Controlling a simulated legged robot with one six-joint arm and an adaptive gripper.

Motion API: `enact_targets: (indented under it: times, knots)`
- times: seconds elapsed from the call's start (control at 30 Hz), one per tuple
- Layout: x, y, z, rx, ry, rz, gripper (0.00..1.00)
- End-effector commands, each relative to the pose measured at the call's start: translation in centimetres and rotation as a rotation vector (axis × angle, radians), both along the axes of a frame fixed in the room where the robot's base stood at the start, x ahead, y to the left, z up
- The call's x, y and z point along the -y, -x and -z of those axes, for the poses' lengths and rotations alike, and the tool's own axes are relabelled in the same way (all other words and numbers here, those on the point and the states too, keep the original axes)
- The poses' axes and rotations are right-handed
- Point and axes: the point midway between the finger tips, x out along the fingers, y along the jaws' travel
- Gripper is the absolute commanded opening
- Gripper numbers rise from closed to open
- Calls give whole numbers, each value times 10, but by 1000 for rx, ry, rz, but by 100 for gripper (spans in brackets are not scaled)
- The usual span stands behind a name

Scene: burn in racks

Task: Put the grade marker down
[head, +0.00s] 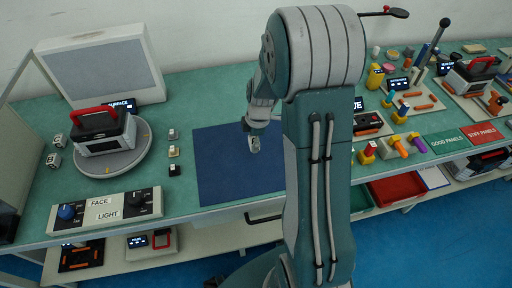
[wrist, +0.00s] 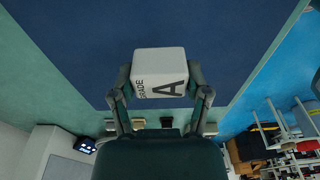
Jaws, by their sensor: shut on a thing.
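The grade marker is a white block (wrist: 160,72) with "GRADE A" in black on its face, in the wrist view. My gripper (head: 254,143) is shut on it, one finger on each side. The block and gripper are over the dark blue mat (head: 222,170) on the green bench.
Three small blocks (head: 173,152) stand left of the mat. Further left are a round turntable (head: 134,160) bearing a red-handled device (head: 101,130), and a "FACE LIGHT" control box (head: 103,211). My arm hides part of the bench right of the mat. Most visible mat is clear.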

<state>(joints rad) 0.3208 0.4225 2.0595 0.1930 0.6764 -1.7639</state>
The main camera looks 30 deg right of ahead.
Motion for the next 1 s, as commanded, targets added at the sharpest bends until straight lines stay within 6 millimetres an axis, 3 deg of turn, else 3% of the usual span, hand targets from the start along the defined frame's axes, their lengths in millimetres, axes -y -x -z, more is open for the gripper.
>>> enact_targets:
  times: [0.17,0.4,0.7,0.73,0.8,1.0]
  knots:
    - [8,-3,10,0,0,1,21]
    - [11,-3,43,0,0,0,21]
    - [11,-3,45,1,0,0,21]
    - [11,-3,45,1,0,0,66]
    - [11,-3,45,1,0,0,96]
    - [11,-3,45,1,0,0,96]
